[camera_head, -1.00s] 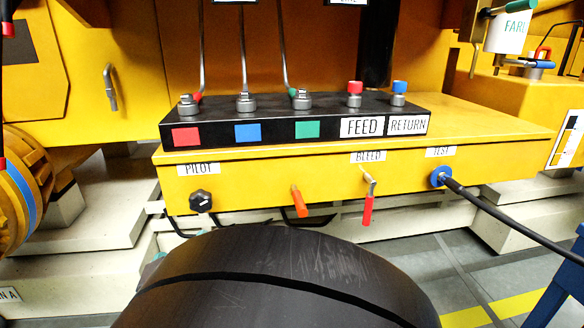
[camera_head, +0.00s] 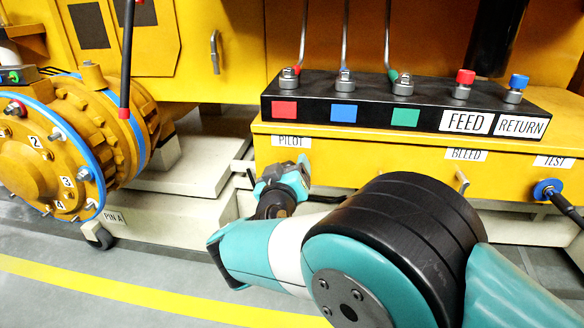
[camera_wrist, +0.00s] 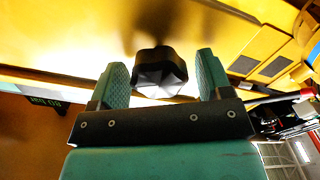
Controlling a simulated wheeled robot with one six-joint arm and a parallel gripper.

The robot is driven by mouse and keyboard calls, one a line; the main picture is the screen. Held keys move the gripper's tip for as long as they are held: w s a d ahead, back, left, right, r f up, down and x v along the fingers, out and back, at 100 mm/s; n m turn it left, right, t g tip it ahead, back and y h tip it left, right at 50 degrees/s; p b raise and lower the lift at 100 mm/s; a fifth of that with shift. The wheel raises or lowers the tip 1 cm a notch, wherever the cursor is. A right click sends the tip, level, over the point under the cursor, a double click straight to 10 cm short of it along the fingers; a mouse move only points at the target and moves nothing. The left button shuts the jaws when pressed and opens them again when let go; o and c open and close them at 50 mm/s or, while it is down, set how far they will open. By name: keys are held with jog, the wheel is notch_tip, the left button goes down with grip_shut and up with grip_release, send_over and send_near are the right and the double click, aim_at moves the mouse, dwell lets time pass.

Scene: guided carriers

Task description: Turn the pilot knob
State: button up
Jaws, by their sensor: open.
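The black pilot knob (camera_wrist: 160,72) shows in the wrist view, between the two green fingers of my gripper (camera_wrist: 160,80). The fingers are apart, with a gap visible on each side of the knob. In the head view my gripper (camera_head: 290,180) is at the yellow box's front, just below the PILOT label (camera_head: 291,141).
A yellow box (camera_head: 350,155) carries a black valve block with FEED and RETURN labels (camera_head: 466,122). A blue TEST fitting (camera_head: 547,189) with a black hose is at right. A yellow flanged drum (camera_head: 40,160) stands at left.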

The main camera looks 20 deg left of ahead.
jog(key=shift+c, duration=0.4)
jog(key=c, duration=0.8)
jog(key=shift+f, duration=0.1)
jog(key=shift+c, duration=0.2)
jog(key=shift+b, duration=0.4)
jog(key=m+b, duration=0.1)
jog(key=b, duration=0.2)
jog(key=shift+f+m, duration=0.3)
jog(key=shift+m, duration=0.1)
jog(key=m+b, duration=0.2)
jog(key=b, duration=0.4)
jog(key=shift+d+f+m, duration=0.1)
jog(key=shift+m, duration=0.2)
jog(key=m+b, duration=0.4)
jog(key=b, duration=0.4)
jog(key=shift+d, duration=0.15)
jog(key=m+b, duration=0.2)
jog(key=b, duration=0.1)
jog(key=shift+r, duration=0.35)
jog(key=shift+w+r+m+b, duration=0.1)
jog(key=shift+m+b, duration=0.2)
jog(key=shift+b, duration=0.05)
